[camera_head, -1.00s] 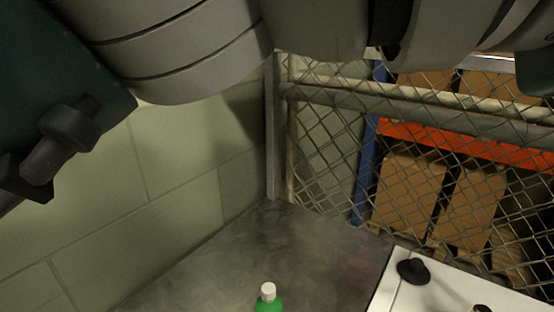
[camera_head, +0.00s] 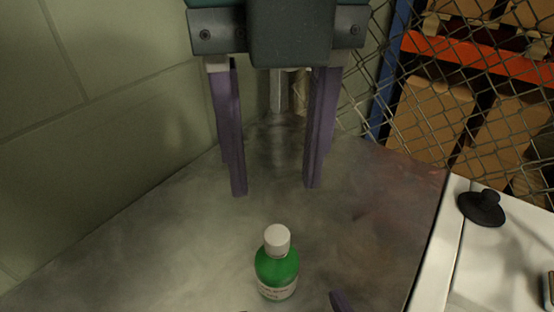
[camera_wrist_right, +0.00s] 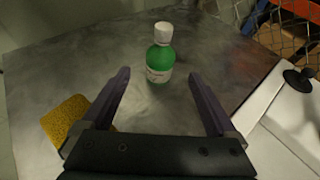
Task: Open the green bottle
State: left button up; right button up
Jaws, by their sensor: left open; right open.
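The green bottle (camera_head: 276,267) stands upright on the grey metal tabletop, near the bottom of the head view. Its white cap (camera_head: 277,239) is on. My left gripper (camera_head: 275,190) is open and empty, its two purple fingers pointing down beyond and above the bottle in the picture. In the right wrist view the bottle (camera_wrist_right: 160,62) stands ahead of my right gripper (camera_wrist_right: 158,85). The right gripper is open, with the bottle beyond its fingertips and roughly between their lines. In the head view only a purple fingertip (camera_head: 340,300) of it shows at the bottom edge.
A yellow sponge (camera_wrist_right: 66,120) lies left of the right gripper. A white box-like surface with a black knob (camera_head: 482,207) stands at the right. A block wall (camera_head: 100,110) is at the left and a wire fence (camera_head: 440,100) behind. The tabletop around the bottle is clear.

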aim_at(282, 281)
jog(key=x, duration=0.7)
grip_shut()
dwell(0.6)
